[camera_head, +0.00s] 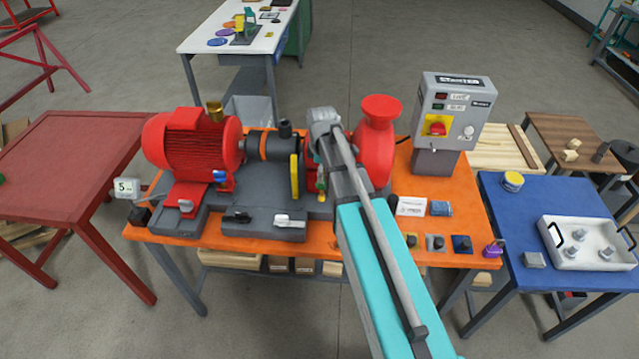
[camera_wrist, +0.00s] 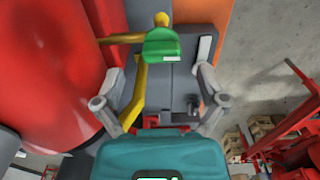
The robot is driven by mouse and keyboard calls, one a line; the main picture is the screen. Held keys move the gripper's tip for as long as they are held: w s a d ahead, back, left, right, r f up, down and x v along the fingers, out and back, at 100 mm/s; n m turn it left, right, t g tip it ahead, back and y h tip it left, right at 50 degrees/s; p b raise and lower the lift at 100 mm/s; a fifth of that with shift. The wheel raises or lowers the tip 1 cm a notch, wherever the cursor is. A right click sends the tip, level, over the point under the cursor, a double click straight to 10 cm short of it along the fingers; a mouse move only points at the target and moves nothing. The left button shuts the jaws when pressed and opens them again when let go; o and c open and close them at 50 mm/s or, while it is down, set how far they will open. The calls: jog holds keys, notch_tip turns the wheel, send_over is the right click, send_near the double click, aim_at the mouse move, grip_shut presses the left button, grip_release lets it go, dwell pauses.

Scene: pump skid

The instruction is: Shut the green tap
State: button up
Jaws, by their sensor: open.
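The green tap (camera_wrist: 160,47) shows in the wrist view as a green handle with yellow metal (camera_wrist: 162,19) behind it. In the head view a small green part of it (camera_head: 321,184) shows just left of my arm, beside the red pump. My gripper (camera_wrist: 158,72) is open, with one finger on each side of the picture. The green handle lies between and a little beyond the fingertips, and nothing is held. I cannot tell whether a finger touches it. In the head view my arm hides most of the gripper.
The red pump casing (camera_wrist: 50,75) fills the left of the wrist view, close to my left finger. A yellow guard (camera_head: 294,177) and red motor (camera_head: 190,140) stand left of the tap. A control box (camera_head: 455,100) stands at the right of the orange bench (camera_head: 400,245).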

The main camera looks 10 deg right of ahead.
jog(key=shift+f+b, duration=1.2)
jog(key=shift+f, duration=0.3)
jog(key=shift+c, duration=0.2)
jog(key=c, duration=1.1)
